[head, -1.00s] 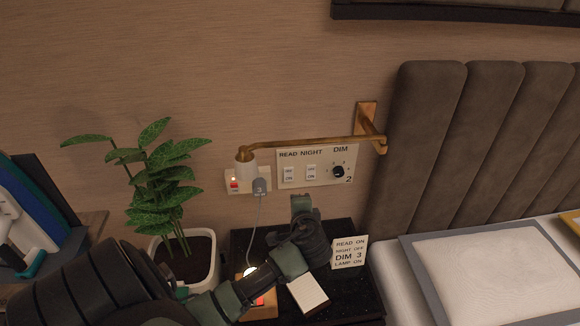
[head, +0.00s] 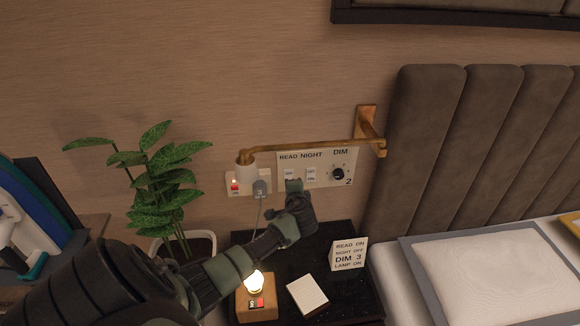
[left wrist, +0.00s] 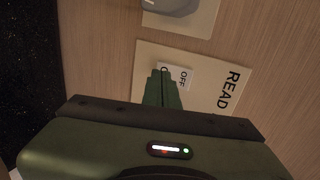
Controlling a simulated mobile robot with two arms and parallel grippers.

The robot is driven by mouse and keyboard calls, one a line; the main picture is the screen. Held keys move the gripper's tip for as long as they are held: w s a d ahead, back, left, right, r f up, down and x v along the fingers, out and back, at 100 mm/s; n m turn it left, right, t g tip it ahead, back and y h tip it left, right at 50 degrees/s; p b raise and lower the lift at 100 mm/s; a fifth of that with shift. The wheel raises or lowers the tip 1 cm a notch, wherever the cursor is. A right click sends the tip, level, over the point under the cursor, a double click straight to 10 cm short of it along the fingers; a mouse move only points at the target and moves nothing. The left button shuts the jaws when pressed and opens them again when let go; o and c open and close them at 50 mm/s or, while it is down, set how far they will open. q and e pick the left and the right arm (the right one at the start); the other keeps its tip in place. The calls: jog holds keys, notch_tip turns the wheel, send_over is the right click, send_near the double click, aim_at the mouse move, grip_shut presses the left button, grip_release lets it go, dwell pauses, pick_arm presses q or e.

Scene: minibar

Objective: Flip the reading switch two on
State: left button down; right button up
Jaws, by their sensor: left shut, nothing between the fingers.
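The wall panel (head: 318,178) carries the labels READ, NIGHT and DIM. The READ switch (head: 289,174) is a small white rocker at the panel's left; its lower part is hidden behind my gripper. My left gripper (head: 294,185) is shut and empty, its tips at the lower part of the READ switch. In the left wrist view the shut fingers (left wrist: 163,82) overlap the switch (left wrist: 178,77), covering part of it beside the word OFF. I cannot tell whether they touch it. The NIGHT switch (head: 311,174) is to the right. My right gripper is out of view.
A brass lamp arm (head: 300,144) runs just above the panel. A socket with a grey plug (head: 260,188) is left of it. Below, the black nightstand (head: 340,296) holds a small lit lamp (head: 254,283), a notepad (head: 307,295) and a sign (head: 348,254). A plant (head: 160,190) stands left.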

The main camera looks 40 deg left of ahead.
pick_arm(q)
jog(key=shift+w+a, duration=0.45)
jog(key=shift+a, duration=0.1)
jog(key=shift+a+f, duration=0.1)
jog(key=shift+w+r+p, duration=0.15)
jog(key=shift+r+p, duration=0.65)
jog(key=shift+r, duration=0.15)
jog(key=shift+f, duration=0.1)
